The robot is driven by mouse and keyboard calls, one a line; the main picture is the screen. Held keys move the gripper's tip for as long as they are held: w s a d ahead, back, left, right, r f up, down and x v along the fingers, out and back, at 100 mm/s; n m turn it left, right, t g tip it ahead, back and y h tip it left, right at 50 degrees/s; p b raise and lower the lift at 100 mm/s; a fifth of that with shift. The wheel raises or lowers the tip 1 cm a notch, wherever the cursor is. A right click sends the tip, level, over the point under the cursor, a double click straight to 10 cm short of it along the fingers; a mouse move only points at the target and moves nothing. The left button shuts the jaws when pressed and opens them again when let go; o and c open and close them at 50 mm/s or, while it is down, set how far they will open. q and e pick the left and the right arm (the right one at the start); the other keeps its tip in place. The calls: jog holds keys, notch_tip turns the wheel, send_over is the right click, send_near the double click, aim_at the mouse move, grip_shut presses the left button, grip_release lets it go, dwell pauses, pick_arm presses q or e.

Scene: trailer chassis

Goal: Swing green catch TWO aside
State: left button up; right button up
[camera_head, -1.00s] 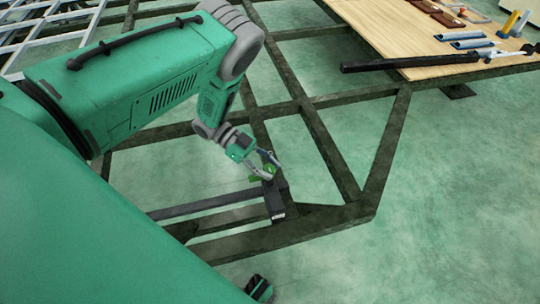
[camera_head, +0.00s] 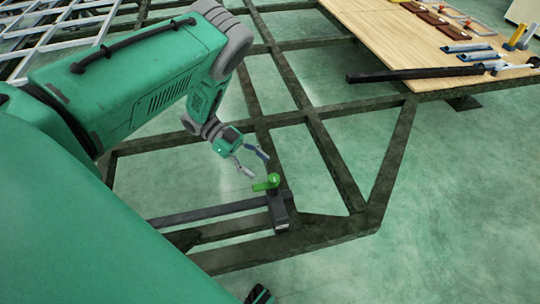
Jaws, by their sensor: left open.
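A green catch (camera_head: 267,183) sits on top of a dark block (camera_head: 279,210) on the chassis frame. Its handle points left. I cannot read a number on it. My left gripper (camera_head: 257,166) is open and empty, just above and to the left of the catch, with its fingers apart from it.
Dark chassis beams (camera_head: 330,165) surround the block, with open floor between them. A wooden board (camera_head: 400,40) with tools and small parts lies at the upper right. A long dark bar (camera_head: 415,74) lies along its near edge.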

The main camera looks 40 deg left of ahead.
pick_arm(q)
jog(key=v, duration=0.6)
jog(key=shift+w, duration=0.1)
pick_arm(e)
jog(key=shift+w, duration=0.1)
pick_arm(q)
jog(key=shift+f, duration=0.1)
